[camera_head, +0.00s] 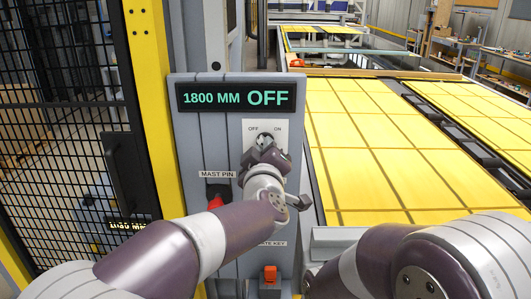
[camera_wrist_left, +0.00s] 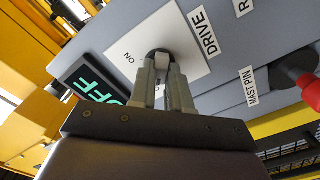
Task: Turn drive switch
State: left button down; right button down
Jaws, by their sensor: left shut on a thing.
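The grey control panel (camera_head: 190,150) stands in front of me. Its display (camera_head: 238,97) reads 1800 MM OFF. Below it is the drive switch (camera_head: 264,138) on a white plate marked OFF and ON. My left gripper (camera_head: 264,150) is shut on the switch's dark knob. In the left wrist view the two fingers of my left gripper (camera_wrist_left: 164,75) close around the drive switch (camera_wrist_left: 161,55) in front of the plate marked DRIVE. The fingers hide part of the knob, so its exact angle is hard to tell. My right gripper is not in view.
A red mast pin handle (camera_head: 215,194) sits left of my left gripper, below its label. A red-orange key switch (camera_head: 269,274) is lower on the panel. A yellow frame post (camera_head: 150,80) and black mesh stand at left. Yellow panels (camera_head: 375,150) lie on the right.

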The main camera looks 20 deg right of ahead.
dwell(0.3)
pick_arm(q)
jog(key=c, duration=1.1)
grip_release()
jog(key=shift+s, duration=0.1)
jog(key=b+v, duration=0.3)
jog(key=v, duration=0.9)
jog(key=shift+s+a, duration=0.15)
jog(key=shift+s, duration=0.15)
